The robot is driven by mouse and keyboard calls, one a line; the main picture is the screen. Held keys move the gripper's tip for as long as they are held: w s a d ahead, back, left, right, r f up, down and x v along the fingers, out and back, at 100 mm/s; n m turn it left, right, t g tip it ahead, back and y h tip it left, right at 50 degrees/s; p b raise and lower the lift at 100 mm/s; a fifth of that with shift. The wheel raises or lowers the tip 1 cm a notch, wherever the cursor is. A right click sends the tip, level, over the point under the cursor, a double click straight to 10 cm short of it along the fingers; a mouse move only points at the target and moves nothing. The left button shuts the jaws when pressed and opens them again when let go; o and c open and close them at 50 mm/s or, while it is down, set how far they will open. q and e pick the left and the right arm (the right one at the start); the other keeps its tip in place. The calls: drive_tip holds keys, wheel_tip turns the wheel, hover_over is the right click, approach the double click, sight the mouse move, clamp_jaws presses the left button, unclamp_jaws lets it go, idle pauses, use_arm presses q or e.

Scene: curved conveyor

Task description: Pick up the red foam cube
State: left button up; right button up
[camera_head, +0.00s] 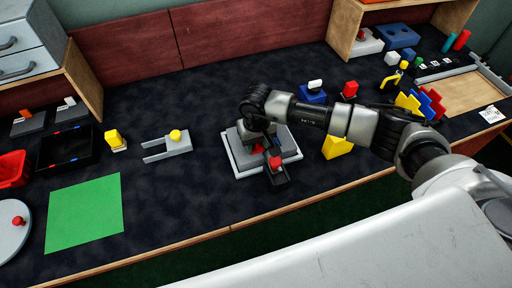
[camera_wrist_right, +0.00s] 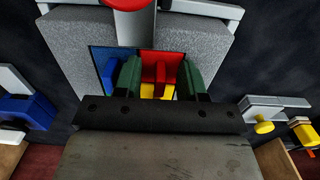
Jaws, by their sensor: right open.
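The red foam cube (camera_wrist_right: 160,66) sits in a square recess of a grey block (camera_wrist_right: 205,40), beside blue (camera_wrist_right: 103,58) and yellow (camera_wrist_right: 148,91) pieces. My right gripper (camera_wrist_right: 160,78) is open, with its green fingertips on either side of the red cube in the wrist view. I cannot tell whether they touch it. In the head view the right gripper (camera_head: 262,144) points down over the grey block (camera_head: 287,146), which lies on a pale tray (camera_head: 240,168); the arm hides much of the recess. My left gripper is not in view.
A grey post with a red top (camera_wrist_right: 128,4) rises close to the gripper in the wrist view. A yellow block (camera_head: 336,147) stands right of the tray. A grey fork-shaped fixture (camera_head: 165,147) and a green mat (camera_head: 84,213) lie left, with bare dark table between.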

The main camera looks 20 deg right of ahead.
clamp_jaws()
